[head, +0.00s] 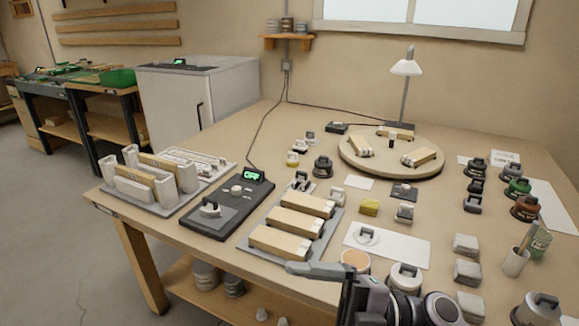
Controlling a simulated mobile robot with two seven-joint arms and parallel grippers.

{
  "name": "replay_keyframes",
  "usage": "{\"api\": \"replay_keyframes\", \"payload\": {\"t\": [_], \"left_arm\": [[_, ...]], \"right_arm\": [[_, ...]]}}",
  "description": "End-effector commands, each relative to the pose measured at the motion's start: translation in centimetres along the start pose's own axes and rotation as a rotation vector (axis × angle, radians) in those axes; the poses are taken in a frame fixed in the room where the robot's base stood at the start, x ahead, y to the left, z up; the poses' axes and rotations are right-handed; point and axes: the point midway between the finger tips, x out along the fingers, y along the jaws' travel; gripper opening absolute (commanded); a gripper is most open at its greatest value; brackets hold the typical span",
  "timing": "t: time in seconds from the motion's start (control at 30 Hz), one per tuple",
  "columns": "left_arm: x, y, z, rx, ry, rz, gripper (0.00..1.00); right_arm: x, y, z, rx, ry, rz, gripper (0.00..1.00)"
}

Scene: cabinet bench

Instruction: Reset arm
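One of my arms enters at the bottom, right of centre, and I take it to be the right one. Its gripper (318,270) is over the table's front edge, with a flat grey finger pointing left. Only one finger is clear, so its opening cannot be judged. It is close to the front end of the tray with wooden blocks (292,225), and I cannot tell whether they touch. Nothing is visibly held. My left gripper is out of view.
The wooden table (308,129) holds a control box with a green display (228,205), a rack (150,181), a round turntable (391,172) with blocks and a lamp (406,70). Several lidded jars and small blocks crowd the right side. A white cabinet (215,104) stands behind left.

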Motion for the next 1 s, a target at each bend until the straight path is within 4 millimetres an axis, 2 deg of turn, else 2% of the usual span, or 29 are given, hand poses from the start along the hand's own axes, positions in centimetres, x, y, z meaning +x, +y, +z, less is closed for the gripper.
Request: {"api": "replay_keyframes", "payload": {"t": [0.03, 0.13, 0.27, 0.37, 0.47, 0.5, 0.6, 0.7, 0.8, 0.9, 1.0], "left_arm": [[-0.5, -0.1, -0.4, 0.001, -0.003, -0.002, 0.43], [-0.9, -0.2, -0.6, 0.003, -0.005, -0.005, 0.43], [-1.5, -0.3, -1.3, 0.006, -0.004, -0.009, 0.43], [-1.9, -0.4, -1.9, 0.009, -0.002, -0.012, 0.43], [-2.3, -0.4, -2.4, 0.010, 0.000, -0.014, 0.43], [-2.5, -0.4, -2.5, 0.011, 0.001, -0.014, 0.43], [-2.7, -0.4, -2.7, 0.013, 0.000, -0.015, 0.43], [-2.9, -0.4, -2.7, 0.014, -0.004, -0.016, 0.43], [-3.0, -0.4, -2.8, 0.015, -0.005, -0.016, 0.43], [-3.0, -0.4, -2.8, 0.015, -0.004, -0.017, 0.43], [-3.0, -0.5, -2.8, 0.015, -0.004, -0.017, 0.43]], "right_arm": [[-0.4, 1.2, 0.1, 0.053, -0.042, 0.139, 1.00], [-2.4, 2.7, 1.6, 0.151, -0.165, 0.388, 1.00], [-6.8, 2.1, 4.5, 0.312, -0.396, 0.654, 1.00], [-10.9, -0.5, 6.5, 0.461, -0.610, 0.804, 1.00], [-15.2, -5.1, 7.5, 0.635, -0.841, 0.898, 1.00], [-16.6, -7.3, 7.6, 0.707, -0.929, 0.919, 1.00], [-19.7, -12.8, 6.7, 0.880, -1.124, 0.936, 1.00], [-21.4, -17.1, 5.3, 1.018, -1.258, 0.923, 1.00], [-22.3, -19.8, 4.2, 1.104, -1.333, 0.903, 1.00], [-22.6, -21.0, 3.7, 1.144, -1.365, 0.892, 1.00], [-22.6, -21.2, 3.6, 1.151, -1.370, 0.889, 1.00]]}}
